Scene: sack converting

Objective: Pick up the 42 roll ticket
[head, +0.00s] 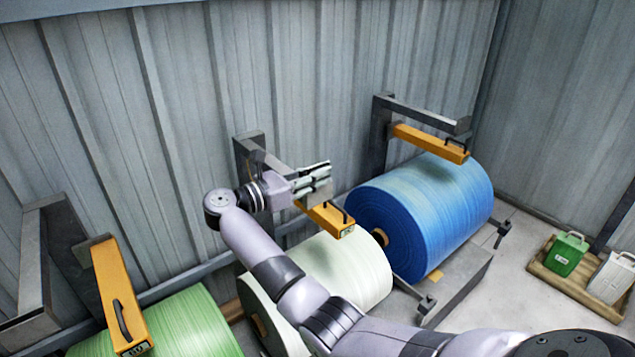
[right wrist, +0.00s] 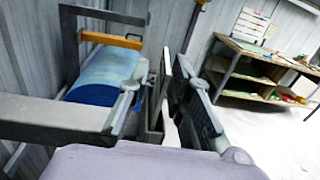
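My right gripper (head: 322,174) is up by the bracket over the white roll (head: 345,270), above and left of that roll's orange bar (head: 326,217). Small number labels sit on the ends of the orange bars; the one by the white roll (head: 347,231) is too small to read surely. I cannot make out a 42 ticket. My left gripper is not in view.
A blue roll (head: 430,210) stands to the right under another orange bar (head: 430,143). A green roll (head: 185,325) is at lower left with its bar (head: 115,290). A wooden tray (head: 548,278) holds green and white cans. A workbench (right wrist: 250,60) shows in the wrist view.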

